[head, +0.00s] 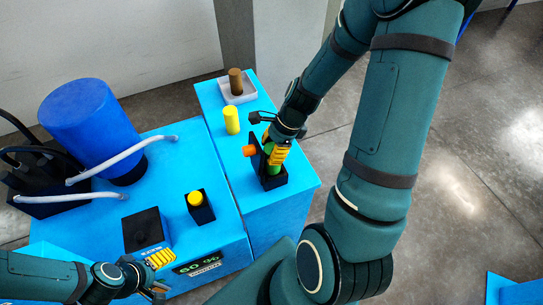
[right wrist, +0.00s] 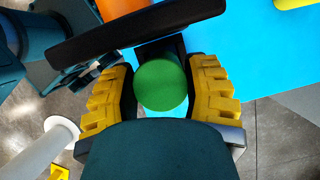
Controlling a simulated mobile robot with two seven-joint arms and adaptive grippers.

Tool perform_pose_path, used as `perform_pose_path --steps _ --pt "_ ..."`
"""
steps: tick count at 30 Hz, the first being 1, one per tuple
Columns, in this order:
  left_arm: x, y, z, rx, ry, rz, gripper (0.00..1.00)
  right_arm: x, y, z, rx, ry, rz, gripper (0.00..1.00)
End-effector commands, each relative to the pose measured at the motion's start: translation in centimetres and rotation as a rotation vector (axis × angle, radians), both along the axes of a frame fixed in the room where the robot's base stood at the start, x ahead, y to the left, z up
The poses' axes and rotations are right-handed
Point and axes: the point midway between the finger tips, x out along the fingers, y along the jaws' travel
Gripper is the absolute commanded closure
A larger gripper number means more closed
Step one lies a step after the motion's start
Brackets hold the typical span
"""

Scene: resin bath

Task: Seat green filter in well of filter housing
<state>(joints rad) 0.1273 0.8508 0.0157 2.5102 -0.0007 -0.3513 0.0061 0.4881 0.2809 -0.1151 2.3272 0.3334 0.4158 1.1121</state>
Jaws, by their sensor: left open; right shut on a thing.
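The green filter (head: 273,169) is between the yellow fingers of my right gripper (head: 276,157), which is shut on it. In the right wrist view its round green top (right wrist: 161,86) shows between the two fingers (right wrist: 162,92). The filter is at the black filter housing (head: 272,182), upright and low over its open box. The box walls hide the filter's lower end, so I cannot tell how deep it sits. An orange knob (head: 249,150) is on the housing's upright part. My left gripper (head: 157,275) is open and empty at the lower left.
A yellow cylinder (head: 231,120) and a brown cylinder (head: 235,80) in a pale tray (head: 240,97) stand behind the housing. A black holder with a yellow cylinder (head: 195,199), a dark block (head: 143,229) and a blue drum (head: 93,127) with pale hoses stand on the left blue unit.

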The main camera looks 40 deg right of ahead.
Motion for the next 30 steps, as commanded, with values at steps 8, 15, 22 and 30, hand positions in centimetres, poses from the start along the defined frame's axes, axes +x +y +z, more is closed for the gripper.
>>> perform_pose_path --steps 8,15,22,30 --pt "-0.2 0.0 -1.1 -0.002 0.006 -0.004 0.18 0.0 0.0 -2.5 0.0 0.0 0.0 0.9" --pt "-0.2 0.0 -1.2 -0.001 0.005 -0.004 0.18 0.0 0.0 -2.8 0.0 0.0 0.0 0.9" --pt "-0.1 0.0 -1.7 0.0 0.002 -0.004 0.18 0.0 0.0 -3.4 0.0 0.0 0.0 0.9" --pt "0.0 0.0 -1.9 0.0 0.001 -0.004 0.18 0.0 0.0 -3.7 0.0 0.0 0.001 0.34"
